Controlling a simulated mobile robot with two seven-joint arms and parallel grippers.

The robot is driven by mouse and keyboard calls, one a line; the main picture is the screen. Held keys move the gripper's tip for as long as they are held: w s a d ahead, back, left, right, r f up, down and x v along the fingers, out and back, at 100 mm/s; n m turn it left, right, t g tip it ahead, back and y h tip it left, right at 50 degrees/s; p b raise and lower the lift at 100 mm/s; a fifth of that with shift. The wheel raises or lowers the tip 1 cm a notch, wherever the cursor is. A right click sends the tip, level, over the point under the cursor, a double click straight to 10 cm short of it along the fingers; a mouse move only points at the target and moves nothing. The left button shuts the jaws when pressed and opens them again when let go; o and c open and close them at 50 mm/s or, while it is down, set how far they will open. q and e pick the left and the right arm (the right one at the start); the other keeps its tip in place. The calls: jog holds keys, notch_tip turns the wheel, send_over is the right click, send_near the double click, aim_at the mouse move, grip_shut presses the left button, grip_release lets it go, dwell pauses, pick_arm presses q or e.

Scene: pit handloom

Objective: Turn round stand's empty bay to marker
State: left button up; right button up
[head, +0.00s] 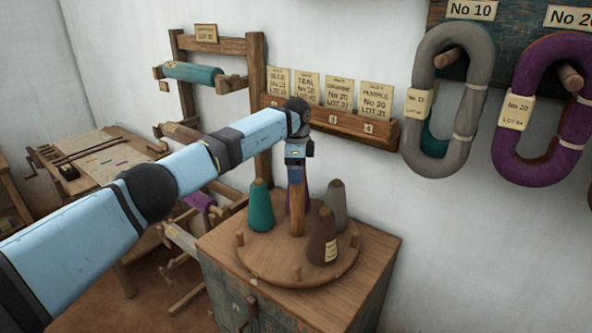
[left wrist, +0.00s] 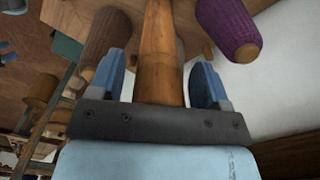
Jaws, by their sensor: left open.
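The round stand (head: 270,266) is a wooden disc with a central post (head: 296,210) and short pegs near its rim. It bears a teal cone (head: 261,208), a grey cone (head: 335,204), a labelled brown cone (head: 322,240) and a purple cone mostly hidden behind the post. The front-left part of the disc, between teal and brown, is bare. My left gripper (head: 296,164) is at the top of the post. In the left wrist view its open fingers (left wrist: 158,88) stand on either side of the post. I cannot make out a marker. My right gripper is out of view.
The stand sits on a wooden cabinet (head: 370,275). Behind it are a card rack (head: 385,136) with several labelled cards and a wooden frame (head: 180,75). Grey (head: 447,125) and purple (head: 510,155) yarn hanks hang at right. A low table (head: 120,165) stands at left.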

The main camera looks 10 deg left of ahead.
pick_arm(q)
notch_tip(320, 180, up, 14)
jog(key=b, duration=0.2)
jog(key=shift+s+f, duration=0.1)
jog(key=shift+f, duration=0.1)
dwell(0.3)
